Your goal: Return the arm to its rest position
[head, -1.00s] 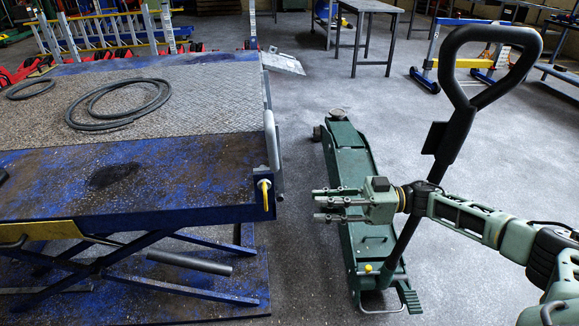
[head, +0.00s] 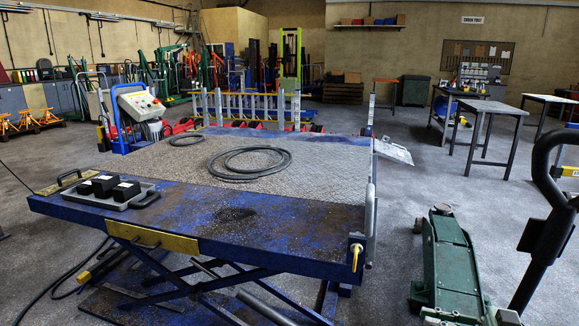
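The green trolley jack (head: 452,262) stands on the floor at the right, beside the blue lift table. Its round saddle (head: 442,209) is at the far end, and its near end is cut off by the lower edge. The black jack handle (head: 545,240) rises at the right edge, its loop partly cut off. Neither of my grippers shows in the head view now, so I cannot see whether they touch anything.
The blue lift table (head: 180,222) fills the left and middle. It bears a coiled black hose (head: 247,152) and a tray (head: 141,200) with black blocks. Workbenches (head: 487,106) stand at the back right. Grey floor (head: 420,170) is free beyond the jack.

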